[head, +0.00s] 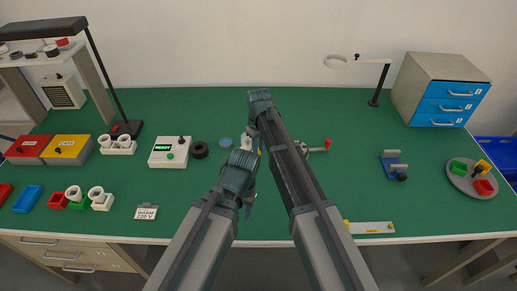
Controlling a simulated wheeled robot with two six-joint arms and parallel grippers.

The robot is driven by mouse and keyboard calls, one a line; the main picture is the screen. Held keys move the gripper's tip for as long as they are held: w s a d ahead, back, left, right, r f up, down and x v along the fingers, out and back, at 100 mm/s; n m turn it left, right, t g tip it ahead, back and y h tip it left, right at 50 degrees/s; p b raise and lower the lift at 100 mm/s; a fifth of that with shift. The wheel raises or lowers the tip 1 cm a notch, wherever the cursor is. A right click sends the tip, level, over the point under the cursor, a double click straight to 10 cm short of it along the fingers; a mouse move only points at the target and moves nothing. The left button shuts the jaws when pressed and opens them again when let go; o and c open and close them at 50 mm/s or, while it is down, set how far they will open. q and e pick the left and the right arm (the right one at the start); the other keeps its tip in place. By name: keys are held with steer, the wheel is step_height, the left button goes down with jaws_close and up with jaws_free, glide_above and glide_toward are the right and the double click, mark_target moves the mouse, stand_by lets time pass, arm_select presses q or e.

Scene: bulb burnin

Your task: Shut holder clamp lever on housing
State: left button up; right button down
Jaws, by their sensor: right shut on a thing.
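A grey metal piece with a red-tipped lever (327,144), which looks like the holder clamp, shows just right of my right arm. The rest of the holder is hidden behind that arm. My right gripper (254,134) points down at the middle of the table, shut on a small pale thing (247,143) that seems to be the housing, mostly hidden. The red lever tip stands apart from this gripper, to its right. My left gripper (249,207) hangs low, nearer the front and below its wrist. Its fingers are too small and covered to tell whether they are open.
A white tester box reading READY (170,152) and a black ring (200,150) stand left of my arms. A blue disc (226,142) lies close by. A blue fixture (393,166) and a round tray (455,180) stand right. The green table between is mostly clear.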

steer(key=m, duration=0.1)
steer(key=s+m, duration=0.1)
steer(key=m, duration=0.1)
steer(key=shift+s+a, duration=0.15)
steer(key=m, duration=0.1)
steer(key=s+m, duration=0.1)
steer(key=shift+a+m, duration=0.2)
steer(key=shift+m, duration=0.2)
steer(key=shift+s+a+m, duration=0.2)
steer(key=shift+a+m, duration=0.05)
steer(key=shift+m, duration=0.65)
steer(key=shift+s+a+m, duration=0.2)
steer(key=shift+a+m, duration=0.05)
steer(key=shift+m, duration=0.65)
steer(key=shift+s+a+m, duration=0.2)
steer(key=shift+a+m, duration=0.05)
steer(key=shift+m, duration=0.65)
steer(key=c, duration=0.7)
jaws_free()
arm_select(q)
steer(key=shift+r, duration=0.15)
arm_select(e)
steer(key=shift+r, duration=0.15)
arm_select(q)
step_height(320, 180, up, 14)
steer(key=p, duration=1.4)
steer(key=shift+f, duration=0.2)
arm_select(e)
step_height(320, 180, up, 14)
steer(key=shift+f, duration=0.2)
